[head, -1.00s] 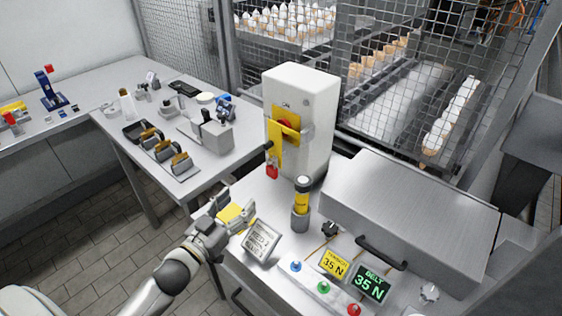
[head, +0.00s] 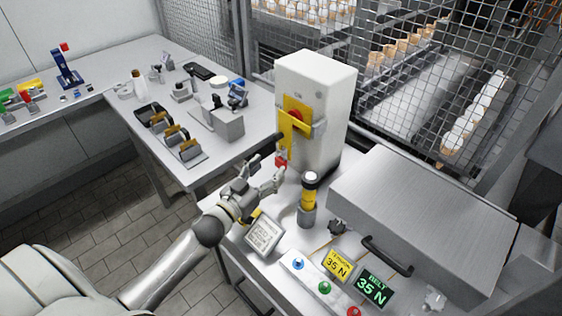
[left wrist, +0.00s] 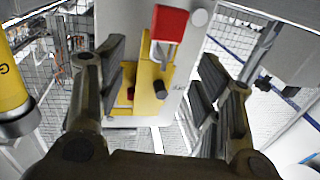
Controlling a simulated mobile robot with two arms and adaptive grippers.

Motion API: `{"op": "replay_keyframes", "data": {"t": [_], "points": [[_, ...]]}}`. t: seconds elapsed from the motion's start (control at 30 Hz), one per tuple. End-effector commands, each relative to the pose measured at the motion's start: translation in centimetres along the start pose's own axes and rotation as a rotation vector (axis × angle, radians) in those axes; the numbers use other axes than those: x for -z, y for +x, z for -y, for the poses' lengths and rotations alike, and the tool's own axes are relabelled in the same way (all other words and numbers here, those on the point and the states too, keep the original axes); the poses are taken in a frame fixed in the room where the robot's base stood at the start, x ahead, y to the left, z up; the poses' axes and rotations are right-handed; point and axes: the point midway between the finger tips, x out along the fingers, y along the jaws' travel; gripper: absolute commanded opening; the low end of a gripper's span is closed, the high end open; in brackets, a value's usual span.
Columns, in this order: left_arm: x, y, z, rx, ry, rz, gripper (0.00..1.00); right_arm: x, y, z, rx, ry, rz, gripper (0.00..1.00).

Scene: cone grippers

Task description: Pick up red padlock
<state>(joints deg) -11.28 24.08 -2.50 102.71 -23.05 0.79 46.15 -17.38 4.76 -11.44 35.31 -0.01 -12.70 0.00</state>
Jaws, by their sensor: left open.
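The red padlock (head: 281,162) hangs by its shackle at the lower end of a yellow handle plate (head: 285,138) on the front of a white box. In the left wrist view the red padlock (left wrist: 170,24) shows at the top, its grey shackle reaching down to the yellow plate (left wrist: 150,85). My left gripper (head: 267,168) is open, with its fingertips close by the padlock in the head view. In the left wrist view the fingers (left wrist: 160,72) stand apart on either side, with nothing held between them. My right gripper is not in view.
The white box (head: 325,95) stands on the bench. A yellow-banded post (head: 309,195) stands just right of the gripper, and a tilted label plate (head: 264,234) is below it. A large grey cover (head: 415,205) fills the right. A side table (head: 125,85) lies left.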

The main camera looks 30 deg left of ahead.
Motion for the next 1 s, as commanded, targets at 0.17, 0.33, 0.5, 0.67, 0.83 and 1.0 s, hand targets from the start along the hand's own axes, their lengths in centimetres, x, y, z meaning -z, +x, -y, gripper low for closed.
{"op": "replay_keyframes", "data": {"t": [0.17, 0.33, 0.5, 0.67, 0.83, 1.0], "points": [[0.0, 2.1, 0.3, 0.002, -0.001, -0.002, 0.60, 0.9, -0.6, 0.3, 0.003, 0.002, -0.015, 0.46], [-0.2, 4.2, 0.3, 0.000, -0.002, -0.002, 0.60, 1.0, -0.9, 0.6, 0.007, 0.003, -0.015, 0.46], [-0.3, 5.0, 0.3, 0.000, -0.001, -0.001, 0.60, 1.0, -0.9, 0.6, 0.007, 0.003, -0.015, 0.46], [-0.3, 5.0, 0.3, 0.000, -0.001, -0.001, 0.60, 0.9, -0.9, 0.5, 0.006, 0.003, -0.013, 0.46], [-0.3, 5.0, 0.3, 0.000, -0.001, -0.001, 0.44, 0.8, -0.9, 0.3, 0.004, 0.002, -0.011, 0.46], [-0.3, 5.0, 0.3, 0.000, -0.001, -0.001, 0.22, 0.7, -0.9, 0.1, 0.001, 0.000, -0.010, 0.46]]}}
